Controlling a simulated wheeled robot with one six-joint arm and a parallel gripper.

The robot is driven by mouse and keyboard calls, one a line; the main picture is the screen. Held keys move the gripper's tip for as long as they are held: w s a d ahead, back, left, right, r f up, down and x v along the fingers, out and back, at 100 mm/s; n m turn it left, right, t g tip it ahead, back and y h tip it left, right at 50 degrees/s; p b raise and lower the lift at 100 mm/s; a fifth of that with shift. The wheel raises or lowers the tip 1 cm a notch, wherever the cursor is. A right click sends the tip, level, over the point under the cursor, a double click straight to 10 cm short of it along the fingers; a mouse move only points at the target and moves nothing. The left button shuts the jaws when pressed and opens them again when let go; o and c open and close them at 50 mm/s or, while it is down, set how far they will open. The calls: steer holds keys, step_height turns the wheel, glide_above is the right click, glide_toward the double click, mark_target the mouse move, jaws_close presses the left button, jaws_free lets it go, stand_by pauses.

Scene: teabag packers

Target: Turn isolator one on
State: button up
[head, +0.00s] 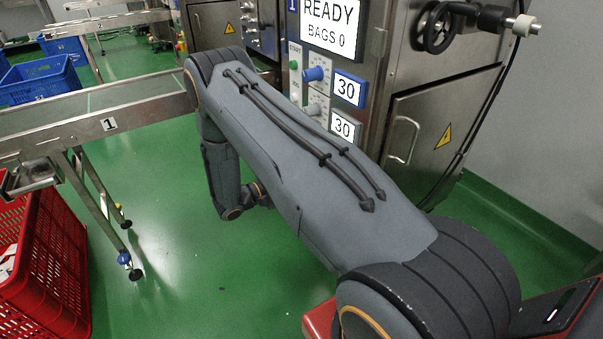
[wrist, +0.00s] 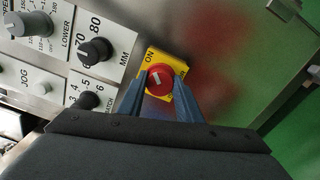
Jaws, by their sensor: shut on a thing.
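The isolator is a red round knob (wrist: 162,86) on a yellow plate (wrist: 151,56) marked ON, seen in the wrist view on the machine's steel panel. A short white mark shows on the knob's face; I cannot tell which position it is set to. My gripper (wrist: 160,79) has its two blue fingers on either side of the knob and is shut on it. The lower part of the plate is partly hidden by the fingers. In the head view my arm hides the gripper and the isolator.
Black dials (wrist: 95,51) and a grey knob (wrist: 30,24) lie left of the isolator. The machine's screen (head: 331,27) reads READY, BAGS 0. A conveyor (head: 150,93) marked 1 and a red crate (head: 50,265) stand at the left.

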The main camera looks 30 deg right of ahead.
stand_by(0.4)
steer(key=o, duration=1)
steer(key=shift+o, duration=0.2)
steer(key=a+p, duration=0.1)
steer(key=a, duration=0.7)
steer(key=shift+s, duration=0.15)
